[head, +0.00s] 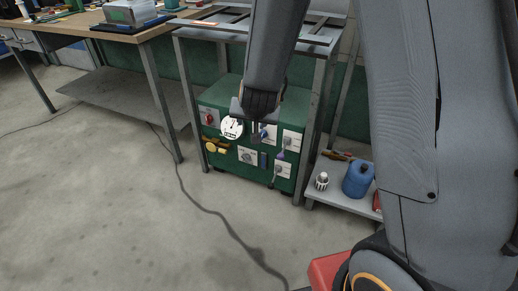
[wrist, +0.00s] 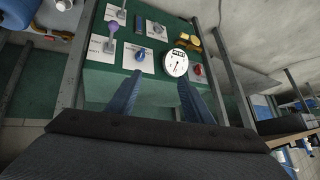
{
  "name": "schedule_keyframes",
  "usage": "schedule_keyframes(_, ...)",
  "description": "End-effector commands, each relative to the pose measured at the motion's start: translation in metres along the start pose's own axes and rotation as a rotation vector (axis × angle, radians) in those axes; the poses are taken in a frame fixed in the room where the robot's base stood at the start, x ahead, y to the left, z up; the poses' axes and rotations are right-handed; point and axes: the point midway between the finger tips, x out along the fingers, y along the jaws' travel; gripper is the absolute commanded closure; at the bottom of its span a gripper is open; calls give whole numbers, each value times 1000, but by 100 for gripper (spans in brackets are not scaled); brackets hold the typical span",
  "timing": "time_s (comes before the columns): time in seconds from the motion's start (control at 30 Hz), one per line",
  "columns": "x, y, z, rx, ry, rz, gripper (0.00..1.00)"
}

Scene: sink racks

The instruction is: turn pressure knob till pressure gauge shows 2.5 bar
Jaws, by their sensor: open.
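A green panel box (head: 226,103) carries a round white pressure gauge (head: 231,127) with a dark needle, which points roughly up in the head view. Its scale is too small to read. The gauge also shows in the wrist view (wrist: 176,63), upside down. A blue knob (wrist: 140,56) on a white plate sits beside the gauge and partly shows in the head view (head: 264,132). A red knob (wrist: 196,69) is on the gauge's other side. The labels are unreadable, so I cannot tell which is the pressure knob. My gripper (wrist: 158,78) is open and empty in front of the panel, its fingers apart from the knobs.
A yellow handle (head: 213,147), a purple-tipped lever (head: 281,155) and other switches share the panel. Metal frame posts (head: 187,85) flank it. A low shelf at right holds a blue canister (head: 358,178). A cable (head: 209,211) crosses the open floor.

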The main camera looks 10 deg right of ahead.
Motion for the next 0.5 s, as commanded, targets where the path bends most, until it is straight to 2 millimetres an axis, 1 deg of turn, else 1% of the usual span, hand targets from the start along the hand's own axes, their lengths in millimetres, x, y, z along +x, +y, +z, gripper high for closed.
schedule_keyframes(0.03,35,-2,5,16,47,11,54)
schedule_keyframes(0.07,49,-3,4,26,81,19,54)
schedule_keyframes(0.1,67,-4,3,41,127,30,54)
schedule_keyframes(0.17,93,-4,2,62,196,51,54)
schedule_keyframes(0.2,109,-4,2,74,242,65,54)
schedule_keyframes(0.3,147,-1,4,98,359,108,54)
schedule_keyframes(0.4,180,5,10,114,479,156,54)
schedule_keyframes(0.5,208,12,19,122,597,210,54)
